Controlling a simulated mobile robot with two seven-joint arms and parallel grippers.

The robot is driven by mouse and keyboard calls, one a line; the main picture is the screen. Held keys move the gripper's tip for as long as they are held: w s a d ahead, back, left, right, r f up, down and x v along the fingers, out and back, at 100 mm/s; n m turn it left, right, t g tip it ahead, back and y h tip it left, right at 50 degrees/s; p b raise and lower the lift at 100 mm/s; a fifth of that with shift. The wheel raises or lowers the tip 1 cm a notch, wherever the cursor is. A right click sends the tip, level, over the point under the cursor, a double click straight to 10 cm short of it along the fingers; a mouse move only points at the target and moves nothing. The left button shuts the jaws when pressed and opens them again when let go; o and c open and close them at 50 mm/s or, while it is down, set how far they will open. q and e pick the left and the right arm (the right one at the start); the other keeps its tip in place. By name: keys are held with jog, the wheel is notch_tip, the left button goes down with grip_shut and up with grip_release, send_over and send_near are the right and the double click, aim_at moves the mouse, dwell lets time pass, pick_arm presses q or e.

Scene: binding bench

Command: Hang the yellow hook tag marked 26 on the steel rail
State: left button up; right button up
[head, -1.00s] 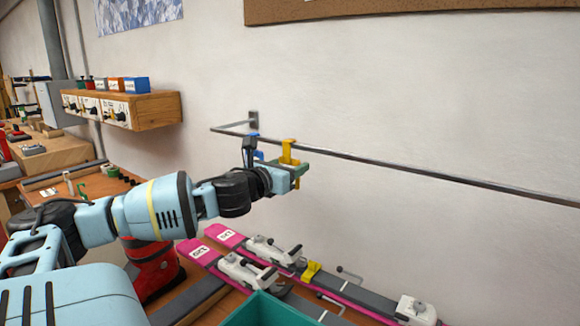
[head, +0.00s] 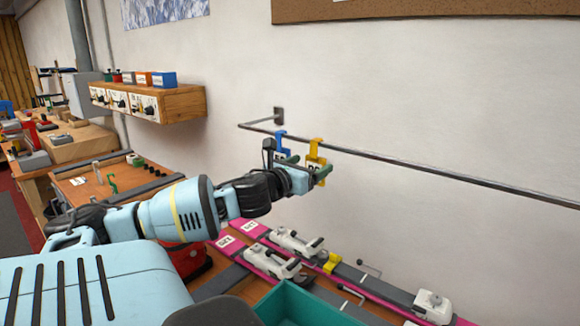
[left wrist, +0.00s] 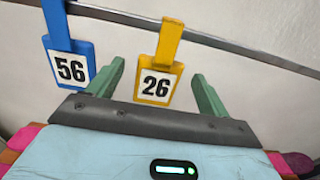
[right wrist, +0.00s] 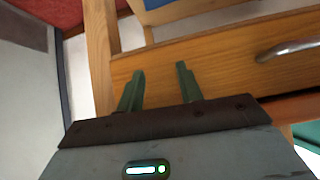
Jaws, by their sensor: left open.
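The yellow hook tag marked 26 (left wrist: 158,84) hangs upright, its hook over the steel rail (left wrist: 235,50). In the head view, the yellow hook (head: 315,150) shows at the rail (head: 420,172), with the tag's lower part partly hidden by my gripper. My left gripper (head: 307,168) is open just below the rail. In the left wrist view, the green fingers of my left gripper (left wrist: 158,72) stand apart on either side of the yellow tag, with a gap on each side. My right gripper (right wrist: 160,72) is open and empty, in front of a wooden surface.
A blue tag marked 56 (left wrist: 68,62) hangs on the rail close left of my left gripper. Below are pink skis (head: 262,258) with bindings and a teal bin (head: 300,305). The rail is free to the right.

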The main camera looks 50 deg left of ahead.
pick_arm(q)
jog(key=shift+f+v, duration=0.1)
jog(key=shift+v, duration=1)
jog(key=shift+f+v, duration=0.15)
jog(key=shift+v, duration=0.9)
